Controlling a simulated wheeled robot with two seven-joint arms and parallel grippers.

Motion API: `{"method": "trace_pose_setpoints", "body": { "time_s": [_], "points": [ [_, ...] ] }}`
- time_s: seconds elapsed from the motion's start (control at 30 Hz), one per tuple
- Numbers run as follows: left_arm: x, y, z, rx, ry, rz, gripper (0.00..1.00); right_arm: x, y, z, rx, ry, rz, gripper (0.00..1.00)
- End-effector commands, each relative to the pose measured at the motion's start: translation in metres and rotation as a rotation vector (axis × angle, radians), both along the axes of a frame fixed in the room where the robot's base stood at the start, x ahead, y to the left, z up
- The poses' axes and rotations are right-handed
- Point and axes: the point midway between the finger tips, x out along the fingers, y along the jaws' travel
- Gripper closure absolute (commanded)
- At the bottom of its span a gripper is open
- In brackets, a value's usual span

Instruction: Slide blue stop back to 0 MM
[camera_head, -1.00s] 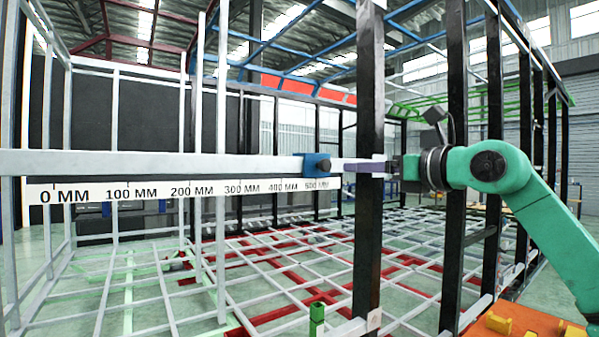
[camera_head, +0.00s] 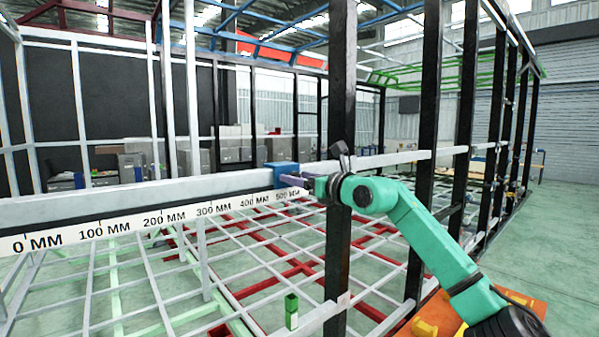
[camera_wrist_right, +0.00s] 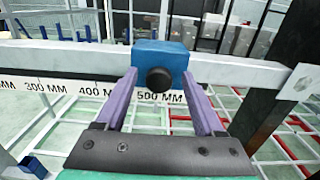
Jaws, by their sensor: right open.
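The blue stop (camera_head: 284,171) sits on the pale horizontal rail (camera_head: 190,187), close to the 500 MM mark of the white scale (camera_head: 130,225). In the right wrist view the blue stop (camera_wrist_right: 173,52) has a round black knob (camera_wrist_right: 159,80) on its near face, above the 500 MM label (camera_wrist_right: 160,97). My right gripper (camera_head: 282,181) is open at the stop. In the wrist view its purple fingers (camera_wrist_right: 160,74) lie to either side of the knob, with the tips near the stop's side edges. Contact cannot be told. The 0 MM mark (camera_head: 37,241) is at the far left.
A black upright post (camera_head: 340,130) stands just right of the stop, close to my right forearm. More black posts (camera_head: 427,150) stand further right. The rail's top left of the stop is clear. A green block (camera_head: 291,310) stands below on the frame.

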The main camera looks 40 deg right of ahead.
Motion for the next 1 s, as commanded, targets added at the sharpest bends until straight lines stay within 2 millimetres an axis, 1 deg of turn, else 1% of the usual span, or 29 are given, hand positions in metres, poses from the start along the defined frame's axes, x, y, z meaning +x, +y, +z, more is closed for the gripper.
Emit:
{"method": "trace_pose_setpoints", "body": {
  "time_s": [0.03,0.07,0.1,0.17,0.2,0.23,1.0],
  "points": [
    [-0.0021,0.0001,-0.0008,0.000,0.003,0.000,0.50,-0.0001,0.0000,-0.0006,0.000,0.000,0.000,0.30],
    [-0.0028,0.0001,-0.0010,0.000,0.005,0.000,0.50,-0.0001,0.0000,-0.0006,0.000,0.000,0.000,0.38],
    [-0.0032,0.0002,-0.0010,0.000,0.006,0.000,0.50,-0.0002,-0.0001,-0.0005,0.000,0.000,0.000,0.53],
    [-0.0034,0.0001,-0.0010,0.000,0.006,0.000,0.50,-0.0002,-0.0001,-0.0005,0.000,0.000,0.000,0.76],
    [-0.0035,0.0002,-0.0010,0.000,0.006,0.000,0.50,-0.0003,-0.0001,-0.0005,0.000,0.000,0.000,0.91],
    [-0.0035,0.0002,-0.0010,0.000,0.006,0.000,0.50,-0.0003,-0.0001,-0.0005,0.000,0.000,0.000,1.00],
    [-0.0038,0.0000,-0.0009,0.001,0.007,0.000,0.50,-0.0005,-0.0004,0.0000,0.001,0.000,0.000,1.00]
  ]
}}
